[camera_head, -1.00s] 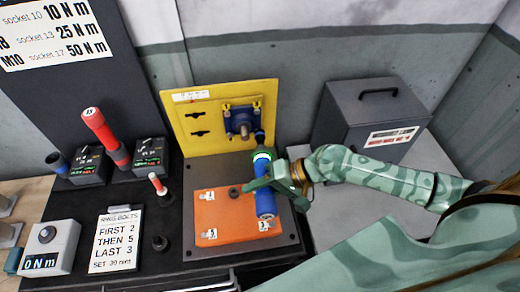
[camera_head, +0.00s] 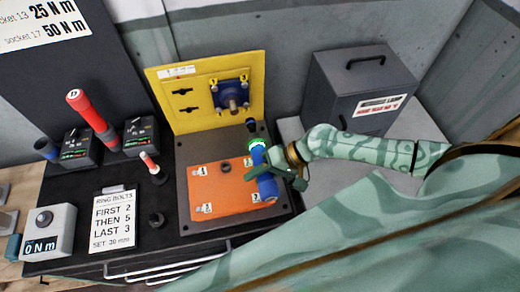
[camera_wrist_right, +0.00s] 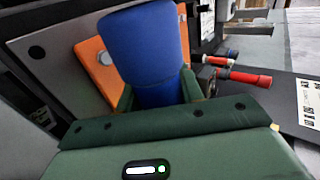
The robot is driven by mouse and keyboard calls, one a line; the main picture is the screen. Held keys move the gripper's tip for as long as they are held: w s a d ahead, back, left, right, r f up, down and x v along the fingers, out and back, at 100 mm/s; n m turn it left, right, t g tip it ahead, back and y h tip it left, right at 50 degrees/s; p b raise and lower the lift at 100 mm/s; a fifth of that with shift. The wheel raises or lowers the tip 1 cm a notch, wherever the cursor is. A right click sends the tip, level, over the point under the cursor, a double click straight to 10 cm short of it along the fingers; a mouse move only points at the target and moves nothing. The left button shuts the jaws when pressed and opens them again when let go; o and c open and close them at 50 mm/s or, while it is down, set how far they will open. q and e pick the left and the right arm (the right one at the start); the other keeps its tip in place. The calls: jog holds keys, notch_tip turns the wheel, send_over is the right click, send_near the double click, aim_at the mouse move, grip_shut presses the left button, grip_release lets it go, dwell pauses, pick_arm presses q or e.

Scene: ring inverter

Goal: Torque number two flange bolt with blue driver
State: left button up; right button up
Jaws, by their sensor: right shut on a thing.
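My right gripper (camera_head: 275,177) is shut on the blue driver (camera_head: 266,186). The driver has a lit green ring (camera_head: 257,145) and a dark socket end (camera_head: 251,125). That end points up toward the yellow panel and appears just below and right of the blue flange (camera_head: 231,95); contact with a bolt cannot be seen. The flange has small yellow number tags at its corners, too small to read surely. In the right wrist view the driver's blue body (camera_wrist_right: 147,50) stands between the green fingers (camera_wrist_right: 157,92). My left gripper is not in view.
The yellow panel (camera_head: 190,117) stands behind an orange plate (camera_head: 212,187). Red driver (camera_head: 92,117), card reading "FIRST 2 THEN 5 LAST 3" (camera_head: 115,222) and meter reading 0 N m (camera_head: 48,232) are left. A grey handled box (camera_head: 355,85) stands right.

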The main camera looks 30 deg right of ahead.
aim_at(253, 151)
jog(key=shift+w+d+b, duration=0.25)
jog(key=shift+w+b, duration=0.1)
jog(key=shift+w, duration=0.5)
jog(key=shift+w+d+b, duration=0.2)
jog(key=shift+w+b, duration=0.2)
jog(key=shift+w, duration=0.45)
jog(key=shift+w+d+b, duration=0.25)
jog(key=shift+w+b, duration=0.1)
jog(key=shift+w, duration=0.5)
jog(key=shift+r+p, duration=0.15)
jog(key=shift+p, duration=0.15)
jog(key=shift+w+d+b, duration=0.3)
jog(key=shift+w+b, duration=0.2)
jog(key=shift+w, duration=0.4)
jog(key=shift+w+d+r, duration=0.1)
jog(key=shift+w, duration=0.25)
dwell(1.3)
